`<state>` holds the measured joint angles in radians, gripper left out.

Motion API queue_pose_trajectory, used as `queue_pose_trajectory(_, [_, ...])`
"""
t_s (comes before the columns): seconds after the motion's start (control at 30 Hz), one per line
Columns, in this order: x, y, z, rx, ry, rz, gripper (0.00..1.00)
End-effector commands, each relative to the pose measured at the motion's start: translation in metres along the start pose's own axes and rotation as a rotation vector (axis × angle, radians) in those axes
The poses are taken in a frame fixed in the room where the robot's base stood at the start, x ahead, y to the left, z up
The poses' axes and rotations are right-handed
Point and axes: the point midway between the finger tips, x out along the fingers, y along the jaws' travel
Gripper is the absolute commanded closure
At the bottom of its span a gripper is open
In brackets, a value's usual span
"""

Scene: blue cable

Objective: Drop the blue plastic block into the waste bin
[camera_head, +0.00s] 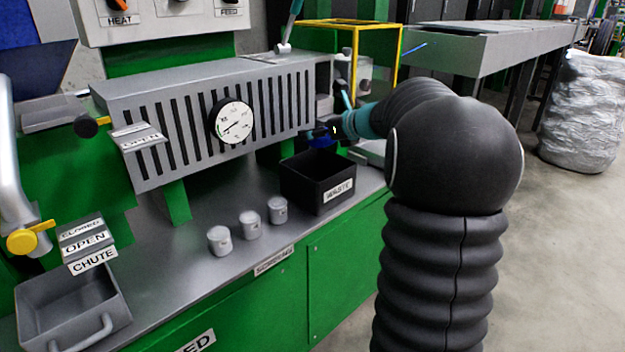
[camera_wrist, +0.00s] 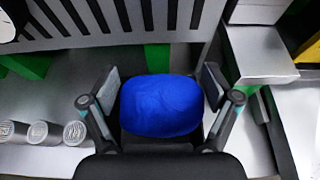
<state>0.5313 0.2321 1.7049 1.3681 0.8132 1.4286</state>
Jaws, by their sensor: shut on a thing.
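The blue plastic block (camera_wrist: 160,106) is a rounded, bright blue lump between the two finger pads in the wrist view. My gripper (camera_wrist: 160,92) is shut on it, one pad at each side. In the head view the block (camera_head: 322,141) shows partly, below the dark fingers of my gripper (camera_head: 321,132). The waste bin (camera_head: 303,188) is a black open box with a white WASTE label, standing on the grey bench. The block appears held above the bin's back part, clear of the rim. Most of the bin is hidden behind block and gripper in the wrist view.
Several small grey canisters, one of them (camera_head: 249,224), stand left of the bin. The slotted grey housing with a gauge (camera_head: 234,121) rises behind. A yellow frame (camera_head: 398,55) stands at the back right. A grey chute tray (camera_head: 75,300) is at the front left.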

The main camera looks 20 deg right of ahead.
Motion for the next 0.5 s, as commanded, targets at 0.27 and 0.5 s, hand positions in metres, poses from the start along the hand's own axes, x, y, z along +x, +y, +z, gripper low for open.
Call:
queue_pose_trajectory(0.27, [0.009,-0.001,-0.025,0.001,0.0,-0.002,0.56])
queue_pose_trajectory(0.5, [0.02,0.0,-0.048,0.0,0.0,0.0,0.56])
